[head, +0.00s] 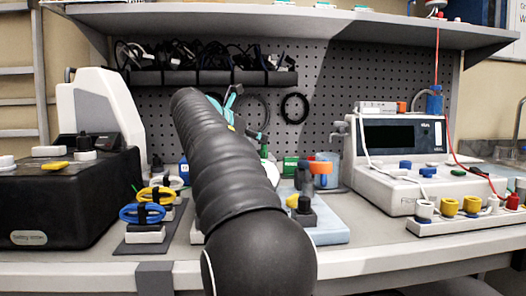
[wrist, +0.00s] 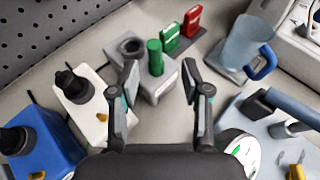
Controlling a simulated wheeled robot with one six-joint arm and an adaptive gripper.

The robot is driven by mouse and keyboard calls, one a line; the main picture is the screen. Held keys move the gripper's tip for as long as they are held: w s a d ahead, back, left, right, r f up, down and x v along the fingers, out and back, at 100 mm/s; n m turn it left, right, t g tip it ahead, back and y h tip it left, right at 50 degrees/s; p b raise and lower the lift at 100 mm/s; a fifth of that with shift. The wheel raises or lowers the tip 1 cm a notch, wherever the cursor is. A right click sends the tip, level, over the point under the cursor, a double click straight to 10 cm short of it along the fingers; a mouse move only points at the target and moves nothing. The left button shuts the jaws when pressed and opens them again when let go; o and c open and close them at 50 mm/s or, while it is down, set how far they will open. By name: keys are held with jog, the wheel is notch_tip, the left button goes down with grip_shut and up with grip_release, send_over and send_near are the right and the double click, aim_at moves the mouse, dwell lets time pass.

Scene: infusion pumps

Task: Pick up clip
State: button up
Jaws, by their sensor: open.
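My gripper (wrist: 160,84) is open and empty in the wrist view, its two dark fingers spread apart. Beyond and between the fingertips is a grey block (wrist: 155,84) with an upright green cylinder (wrist: 155,58) and a dark round socket (wrist: 131,47). Behind it stand a small red piece (wrist: 192,21) and a small green piece (wrist: 171,40), side by side. I cannot tell for sure which of these is the clip. In the head view my dark arm covers the middle of the bench and hides most of the gripper; a green piece (head: 290,166) shows to its right.
A clear jug (wrist: 243,45) with a blue handle stands right of the gripper. Left are a white block (wrist: 98,98) and a blue block (wrist: 50,148) with black knobs. A white pump (head: 395,160) stands right, a black-based device (head: 60,205) left. A shelf (head: 290,22) overhangs the bench.

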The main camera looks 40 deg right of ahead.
aim_at(264, 148)
jog(key=shift+w+r+x, duration=0.1)
jog(key=shift+r+x, duration=0.05)
jog(key=shift+x, duration=0.85)
jog(key=shift+w+r+x, duration=0.1)
jog(key=shift+w+x, duration=0.05)
jog(key=shift+x, duration=0.8)
jog(key=shift+w+r+x, duration=0.1)
jog(key=shift+r+x, duration=0.05)
jog(key=shift+x, duration=0.85)
grip_shut()
